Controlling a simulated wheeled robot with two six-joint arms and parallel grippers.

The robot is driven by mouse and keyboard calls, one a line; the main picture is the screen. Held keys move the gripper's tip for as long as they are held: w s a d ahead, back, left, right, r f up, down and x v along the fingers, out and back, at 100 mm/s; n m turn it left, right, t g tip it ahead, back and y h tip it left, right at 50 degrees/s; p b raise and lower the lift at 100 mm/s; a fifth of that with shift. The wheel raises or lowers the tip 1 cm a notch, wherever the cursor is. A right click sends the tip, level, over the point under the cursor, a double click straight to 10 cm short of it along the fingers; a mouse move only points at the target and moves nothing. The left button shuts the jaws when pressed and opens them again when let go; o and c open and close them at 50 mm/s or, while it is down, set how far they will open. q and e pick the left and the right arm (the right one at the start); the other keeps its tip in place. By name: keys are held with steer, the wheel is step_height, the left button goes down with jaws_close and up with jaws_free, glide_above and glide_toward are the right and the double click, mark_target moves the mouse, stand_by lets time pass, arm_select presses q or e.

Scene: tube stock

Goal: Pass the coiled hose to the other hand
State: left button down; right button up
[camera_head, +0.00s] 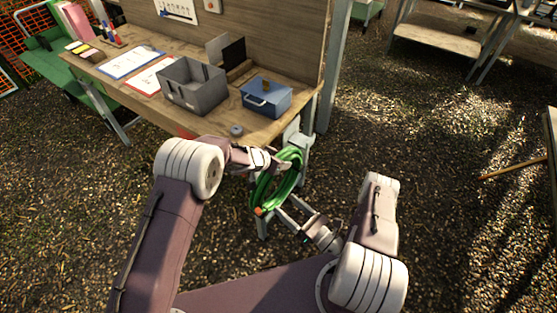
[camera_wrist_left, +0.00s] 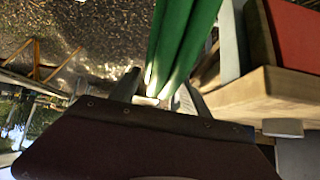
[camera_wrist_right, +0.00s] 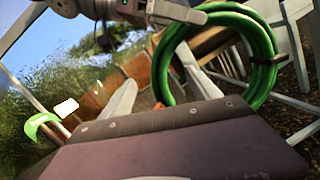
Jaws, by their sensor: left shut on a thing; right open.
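The green coiled hose (camera_head: 291,181) hangs as an upright ring off the front right corner of the workbench, with an orange end at its bottom. My left gripper (camera_head: 282,164) is shut on the upper part of the coil. In the left wrist view, the green strands of the hose (camera_wrist_left: 184,45) run up from between its fingers. My right gripper (camera_head: 284,205) is open at the lower part of the ring. In the right wrist view, the hose's left side (camera_wrist_right: 161,70) appears between the open fingers (camera_wrist_right: 150,88); contact cannot be told.
The wooden workbench (camera_head: 135,93) holds a grey bin (camera_head: 192,88), a blue box (camera_head: 266,98) and a small grey round item (camera_head: 236,130). A grey bench leg stands close behind the hose.

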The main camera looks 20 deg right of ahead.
steer(key=s+a+f+n+g+y, duration=0.1)
steer(key=s+a+n+g+y, duration=0.45)
steer(key=s+a+g, duration=0.45)
steer(key=s+d+r+n+g+h, duration=0.1)
steer(key=s+d+n+g, duration=0.2)
steer(key=s+n+g, duration=0.3)
steer(key=s+d+r+n+g+h, duration=0.1)
steer(key=s+d+n+g+h, duration=0.1)
steer(key=s+n+g, duration=0.4)
steer(key=w+d+r+n+t+h, duration=0.1)
steer(key=w+d+r+n+h, duration=0.15)
steer(key=d+n+h, duration=0.25)
steer(key=w+d+r+n+h, duration=0.2)
steer(key=w+d+n+h, duration=0.1)
steer(key=d+n+h, duration=0.3)
steer(key=w+a+r+n+t+h, duration=0.1)
steer(key=w+a+r+n+t, duration=0.3)
steer(key=w+r, duration=0.3)
step_height(320, 180, up, 2)
steer(key=shift+w+a+r+n+t, duration=0.15)
steer(key=shift+a+n+t, duration=0.05)
steer(key=shift+n+t, duration=0.45)
